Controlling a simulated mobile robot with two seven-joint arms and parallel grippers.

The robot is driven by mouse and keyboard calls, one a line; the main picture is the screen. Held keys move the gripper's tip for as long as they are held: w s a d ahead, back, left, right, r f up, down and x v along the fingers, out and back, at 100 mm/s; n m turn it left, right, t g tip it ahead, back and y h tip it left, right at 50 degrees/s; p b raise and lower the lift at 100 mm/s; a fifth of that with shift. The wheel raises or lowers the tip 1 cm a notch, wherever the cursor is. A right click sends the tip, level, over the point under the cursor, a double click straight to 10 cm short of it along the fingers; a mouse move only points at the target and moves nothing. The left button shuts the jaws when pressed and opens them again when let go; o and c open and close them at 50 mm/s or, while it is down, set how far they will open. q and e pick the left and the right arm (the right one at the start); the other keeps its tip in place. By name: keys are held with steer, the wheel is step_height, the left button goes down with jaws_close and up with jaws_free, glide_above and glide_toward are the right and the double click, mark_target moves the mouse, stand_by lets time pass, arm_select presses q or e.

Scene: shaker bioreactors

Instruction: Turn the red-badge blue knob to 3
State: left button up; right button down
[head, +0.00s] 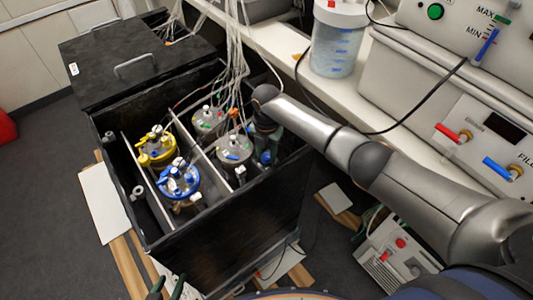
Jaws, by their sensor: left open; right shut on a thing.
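An open black box (225,232) holds several round bioreactor lids with knobs. My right arm reaches in from the right, and its gripper (264,146) points down into the box's right side. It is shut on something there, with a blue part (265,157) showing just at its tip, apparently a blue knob. The gripper hides most of it, and I cannot make out a red badge or the number it points to. My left gripper (167,285) is at the bottom edge, in front of the box, open and empty, only its fingertips showing.
A yellow-topped vessel (155,147) and a blue-topped vessel (179,181) stand in the left compartments. Two grey lids (209,120) (233,149) sit near the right gripper. White cables (236,45) hang over the box. A panel with red and blue levers (480,150) stands right.

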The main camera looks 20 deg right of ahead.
mark_target(266, 156)
steer(key=n+b, duration=0.1)
steer(key=n, duration=0.5)
steer(key=shift+n, duration=0.3)
steer(key=n+b, duration=0.1)
steer(key=n, duration=0.5)
stand_by(0.4)
steer(key=c, duration=0.5)
jaws_free()
steer(key=shift+c, duration=0.2)
steer(key=shift+r, duration=0.1)
step_height(266, 156, up, 12)
steer(key=shift+r, duration=0.2)
